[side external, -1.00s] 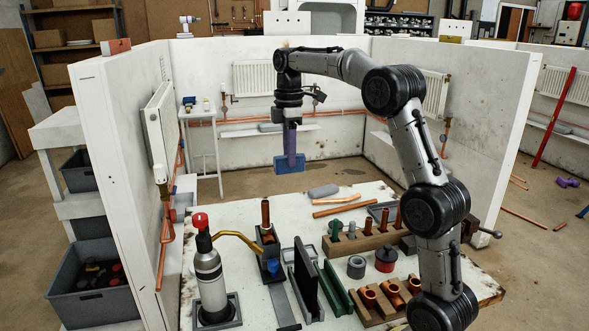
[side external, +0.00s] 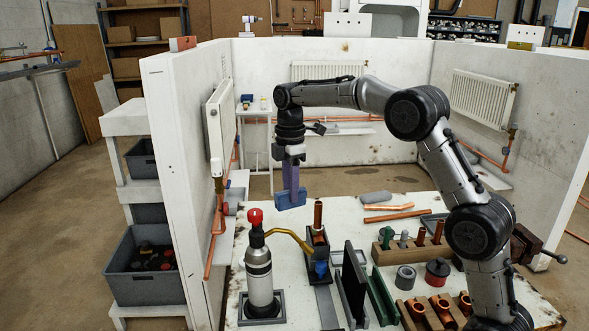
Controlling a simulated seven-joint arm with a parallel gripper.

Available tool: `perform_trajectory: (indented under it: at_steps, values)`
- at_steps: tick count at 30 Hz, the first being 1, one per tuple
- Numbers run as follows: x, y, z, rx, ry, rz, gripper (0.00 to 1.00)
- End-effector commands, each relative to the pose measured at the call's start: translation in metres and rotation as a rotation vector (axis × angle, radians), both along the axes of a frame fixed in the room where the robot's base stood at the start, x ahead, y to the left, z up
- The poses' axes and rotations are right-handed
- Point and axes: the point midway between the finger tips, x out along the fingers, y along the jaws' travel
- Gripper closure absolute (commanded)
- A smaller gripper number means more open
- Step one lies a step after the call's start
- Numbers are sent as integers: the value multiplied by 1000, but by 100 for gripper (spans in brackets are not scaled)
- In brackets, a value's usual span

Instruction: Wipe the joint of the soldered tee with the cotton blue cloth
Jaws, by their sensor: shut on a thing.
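My gripper (side external: 291,184) points down above the left part of the white bench. It is shut on the blue cloth (side external: 284,204), which hangs as a flat blue piece at its fingertips. A copper piece with an upright pipe (side external: 318,214) stands in a small dark holder (side external: 320,250) on the bench. It appears to be the soldered tee, but its joint is too small to make out. The cloth is up and left of this pipe in the picture, apart from it.
A torch (side external: 259,270) with a red top and a brass tube stands left of the holder. Dark and green upright plates (side external: 355,285) stand to its right. A wooden rack (side external: 412,248) and copper fittings (side external: 439,305) are farther right. The white bay wall (side external: 185,150) rises at left.

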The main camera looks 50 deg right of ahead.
Motion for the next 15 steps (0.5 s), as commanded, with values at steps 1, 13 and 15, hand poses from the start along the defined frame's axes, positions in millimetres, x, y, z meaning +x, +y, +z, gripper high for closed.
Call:
perform_trajectory:
  at_steps: [1,13,15]
  values:
    - [-1,0,-12,0,3,0,100]
    - [-1,-2,-57,0,0,-1,100]
    - [-2,-4,-63,0,1,-1,100]
